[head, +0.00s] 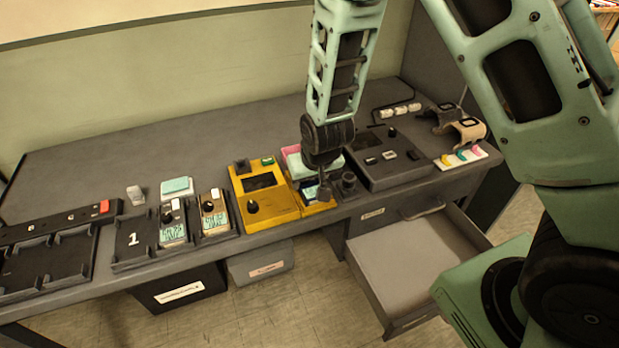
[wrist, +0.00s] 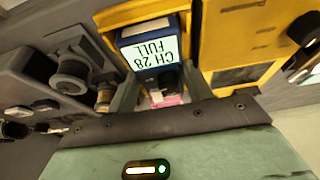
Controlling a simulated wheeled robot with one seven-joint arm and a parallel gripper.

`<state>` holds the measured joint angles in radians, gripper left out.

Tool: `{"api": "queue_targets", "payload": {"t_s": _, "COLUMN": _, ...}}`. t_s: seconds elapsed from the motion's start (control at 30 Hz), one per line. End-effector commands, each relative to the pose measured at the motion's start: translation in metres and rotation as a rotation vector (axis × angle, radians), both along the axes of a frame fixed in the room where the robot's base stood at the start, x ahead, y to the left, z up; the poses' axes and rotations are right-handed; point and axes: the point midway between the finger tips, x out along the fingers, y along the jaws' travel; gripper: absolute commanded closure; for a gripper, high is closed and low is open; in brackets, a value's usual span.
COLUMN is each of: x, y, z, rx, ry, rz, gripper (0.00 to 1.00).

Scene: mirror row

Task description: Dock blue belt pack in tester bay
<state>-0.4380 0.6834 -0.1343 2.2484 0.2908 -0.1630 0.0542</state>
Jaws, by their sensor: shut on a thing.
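The blue belt pack (wrist: 150,24) shows its screen reading "CH 28 FULL", upside down in the wrist view. In the head view only a little of it (head: 309,184) shows beside my gripper (head: 323,190). My gripper (wrist: 160,85) is shut on the pack, one finger on each side. The pack is at the bay of the yellow tester (head: 262,208), with the bay's yellow frame (wrist: 143,9) around it in the wrist view. Whether it is fully seated I cannot tell. The tester has a dark screen, a black knob and a green button.
Two other packs (head: 173,228) (head: 214,216) stand in a dark rack marked 1. A dark console (head: 388,160) is right of the tester, with knobs close by my gripper. An open drawer (head: 412,262) juts out below the bench. Pink and pale-green items (head: 293,160) lie behind the bay.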

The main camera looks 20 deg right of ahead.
Motion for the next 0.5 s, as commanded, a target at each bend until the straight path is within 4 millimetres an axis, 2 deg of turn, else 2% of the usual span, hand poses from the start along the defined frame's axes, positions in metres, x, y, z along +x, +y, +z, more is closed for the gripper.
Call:
{"api": "queue_targets", "payload": {"t_s": 0.03, "x": 0.0003, "y": 0.0001, "z": -0.0006, "rx": 0.000, "ry": -0.001, "rz": 0.000, "gripper": 0.47}}
{"api": "queue_targets", "payload": {"t_s": 0.1, "x": 0.0003, "y": 0.0000, "z": -0.0001, "rx": 0.000, "ry": -0.001, "rz": 0.000, "gripper": 0.27}}
{"api": "queue_targets", "payload": {"t_s": 0.13, "x": 0.0003, "y": 0.0000, "z": -0.0001, "rx": 0.000, "ry": -0.001, "rz": 0.000, "gripper": 0.24}}
{"api": "queue_targets", "payload": {"t_s": 0.5, "x": -0.0002, "y": 0.0020, "z": 0.0008, "rx": 0.002, "ry": -0.001, "rz": 0.003, "gripper": 0.24}}
